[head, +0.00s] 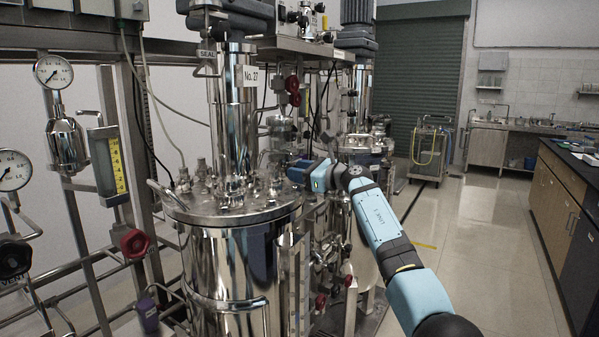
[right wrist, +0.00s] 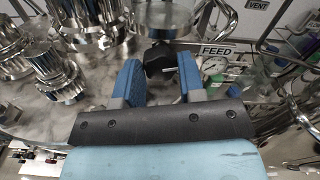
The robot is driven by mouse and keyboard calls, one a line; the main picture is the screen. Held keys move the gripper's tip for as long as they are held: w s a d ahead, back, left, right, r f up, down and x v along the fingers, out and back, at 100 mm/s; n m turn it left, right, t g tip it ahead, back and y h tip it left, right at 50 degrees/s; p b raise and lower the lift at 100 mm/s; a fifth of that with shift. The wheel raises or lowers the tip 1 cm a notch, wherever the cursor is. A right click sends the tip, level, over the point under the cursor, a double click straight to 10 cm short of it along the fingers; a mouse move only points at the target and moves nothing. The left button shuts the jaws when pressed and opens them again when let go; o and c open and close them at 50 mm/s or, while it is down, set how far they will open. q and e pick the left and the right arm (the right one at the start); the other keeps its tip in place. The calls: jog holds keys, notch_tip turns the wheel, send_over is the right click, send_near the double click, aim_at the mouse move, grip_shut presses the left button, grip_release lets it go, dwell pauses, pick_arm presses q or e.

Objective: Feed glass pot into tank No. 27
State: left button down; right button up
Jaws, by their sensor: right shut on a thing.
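Tank No. 27 (head: 215,265) is a polished steel vessel with a flat lid and a tall column bearing its number label (head: 251,76). My right gripper (head: 299,172) is at the right edge of its lid. In the right wrist view, the blue fingers of my right gripper (right wrist: 160,75) are shut on a black knob-like part (right wrist: 158,58). A FEED label (right wrist: 219,50) is just right of the fingers. What the knob is fixed to is partly hidden. I cannot make out the glass pot in either view. My left gripper is not in view.
Steel fittings (right wrist: 52,72) crowd the lid. A pipe frame with gauges (head: 53,72) and a red valve knob (head: 134,243) stands left of the tank. A second tank stands behind my right arm. A dark-topped bench (head: 575,165) is at the right, with clear floor (head: 480,240) before it.

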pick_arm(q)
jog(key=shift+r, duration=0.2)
pick_arm(e)
jog(key=shift+d+r+m+p, duration=0.1)
jog(key=shift+m+p, duration=0.65)
jog(key=shift+m, duration=0.05)
jog(key=shift+w+m+p, duration=0.1)
jog(key=shift+m+p, duration=0.8)
jog(key=shift+m, duration=0.2)
jog(key=shift+m+p, duration=0.7)
jog(key=shift+m, duration=0.2)
jog(key=shift+m+p, duration=0.3)
jog(key=shift+m, duration=0.2)
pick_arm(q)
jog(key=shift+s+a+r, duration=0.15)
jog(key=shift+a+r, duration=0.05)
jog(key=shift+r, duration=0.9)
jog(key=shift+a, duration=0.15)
